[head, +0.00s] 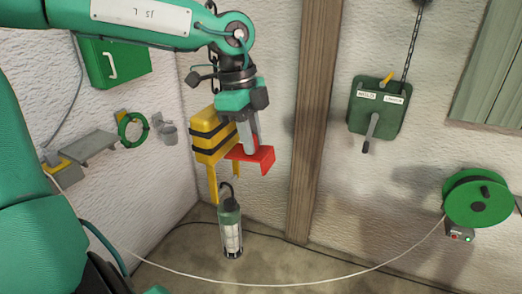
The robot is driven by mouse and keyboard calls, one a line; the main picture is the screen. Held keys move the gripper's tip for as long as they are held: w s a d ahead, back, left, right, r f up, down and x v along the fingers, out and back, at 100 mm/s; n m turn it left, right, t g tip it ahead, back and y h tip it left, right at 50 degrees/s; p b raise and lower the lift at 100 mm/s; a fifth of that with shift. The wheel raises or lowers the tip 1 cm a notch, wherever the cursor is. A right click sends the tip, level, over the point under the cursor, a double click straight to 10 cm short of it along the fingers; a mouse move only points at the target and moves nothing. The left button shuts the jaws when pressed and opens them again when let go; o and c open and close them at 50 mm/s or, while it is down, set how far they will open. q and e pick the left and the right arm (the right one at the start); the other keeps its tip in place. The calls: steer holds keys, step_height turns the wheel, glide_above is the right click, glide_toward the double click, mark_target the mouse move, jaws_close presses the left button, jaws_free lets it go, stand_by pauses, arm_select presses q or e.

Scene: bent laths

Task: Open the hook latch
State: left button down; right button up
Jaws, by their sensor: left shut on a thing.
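My left gripper (250,147) is in the middle of the view, pointing down from the arm that comes in from the upper left. Its grey fingers are shut on a red angled piece (265,160). Directly left of the fingers is a yellow block (208,135) with black bands and thin yellow legs reaching down. The red piece appears to sit against this block; whether they are joined is hidden. I cannot tell for certain which part is the hook latch. My right gripper is not in view.
A wooden post (314,120) is just right of the gripper. A green lever box (378,108) and green reel (478,200) are on the right wall. A pale cable (290,285) hangs across the front.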

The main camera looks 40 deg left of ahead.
mark_target(240, 150)
arm_select(q)
steer(key=shift+r, duration=0.15)
steer(key=c, duration=1.6)
jaws_free()
steer(key=o, duration=0.3)
steer(key=shift+r, duration=0.1)
steer(key=b+v, duration=0.2)
steer(key=v, duration=1.1)
steer(key=shift+a+r, duration=0.1)
steer(key=shift+r, duration=0.2)
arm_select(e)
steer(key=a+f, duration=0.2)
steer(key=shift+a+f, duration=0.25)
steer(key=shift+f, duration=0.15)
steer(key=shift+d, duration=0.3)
